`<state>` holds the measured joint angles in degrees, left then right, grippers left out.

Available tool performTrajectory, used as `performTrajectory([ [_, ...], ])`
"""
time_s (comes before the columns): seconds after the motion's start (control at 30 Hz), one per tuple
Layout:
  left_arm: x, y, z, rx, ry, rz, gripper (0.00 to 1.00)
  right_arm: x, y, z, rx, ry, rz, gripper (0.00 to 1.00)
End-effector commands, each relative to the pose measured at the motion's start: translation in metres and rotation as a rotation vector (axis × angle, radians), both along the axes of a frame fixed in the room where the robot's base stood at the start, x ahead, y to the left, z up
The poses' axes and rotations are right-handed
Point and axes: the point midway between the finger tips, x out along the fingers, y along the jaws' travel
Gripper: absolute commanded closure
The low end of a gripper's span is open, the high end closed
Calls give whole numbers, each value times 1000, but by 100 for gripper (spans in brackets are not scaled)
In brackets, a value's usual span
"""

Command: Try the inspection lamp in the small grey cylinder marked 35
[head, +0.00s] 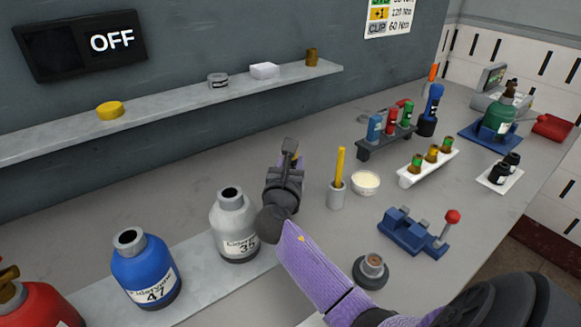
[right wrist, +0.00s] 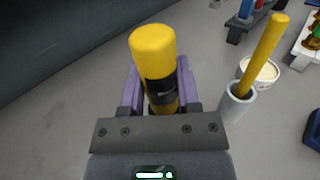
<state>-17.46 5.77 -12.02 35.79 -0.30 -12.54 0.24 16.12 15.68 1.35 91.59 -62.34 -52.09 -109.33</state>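The small grey cylinder marked 35 (head: 234,218) stands upright on a grey strip, with an open dark mouth on top. My right gripper (head: 288,162) is beyond it and to its right, apart from it. In the right wrist view my right gripper (right wrist: 160,95) is shut around a yellow rod with a black band (right wrist: 154,52), which looks like the inspection lamp. In the head view the rod's yellow end does not show. My left gripper is not in view.
A blue cylinder marked 47 (head: 146,272) and a red cylinder (head: 40,305) stand left of the grey one. A grey cup with a yellow stick (head: 337,196) and a white bowl (head: 366,183) are right of my gripper. The wall display (head: 82,45) reads OFF.

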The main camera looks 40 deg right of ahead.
Motion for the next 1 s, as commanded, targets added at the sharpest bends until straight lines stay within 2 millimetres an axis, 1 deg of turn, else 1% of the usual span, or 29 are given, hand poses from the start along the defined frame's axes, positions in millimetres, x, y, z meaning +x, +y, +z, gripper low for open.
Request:
performTrajectory([
  [0.03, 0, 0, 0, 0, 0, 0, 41, 0, 0, 0, 0, 0, 0, 85],
  [0.1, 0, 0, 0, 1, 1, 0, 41, 0, 0, 0, 0, 0, 0, 100],
  [0.4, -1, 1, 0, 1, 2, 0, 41, 0, 0, 0, 0, 0, 0, 100],
  [0.47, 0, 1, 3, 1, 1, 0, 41, 0, 0, 5, 0, -1, 0, 100],
  [0.57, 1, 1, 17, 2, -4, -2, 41, 0, 0, 28, -1, -6, 0, 100],
  [0.67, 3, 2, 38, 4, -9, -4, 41, 0, 0, 66, -1, -8, 1, 100],
  [0.7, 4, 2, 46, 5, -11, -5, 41, 0, 0, 82, -2, -9, 1, 100],
  [0.8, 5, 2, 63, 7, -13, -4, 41, 0, 0, 118, -2, -8, 1, 100],
  [0.9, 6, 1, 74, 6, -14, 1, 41, 0, 0, 147, -3, -6, 0, 100],
  [1.0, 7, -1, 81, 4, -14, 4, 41, 0, 0, 167, -1, -5, 1, 100],
])
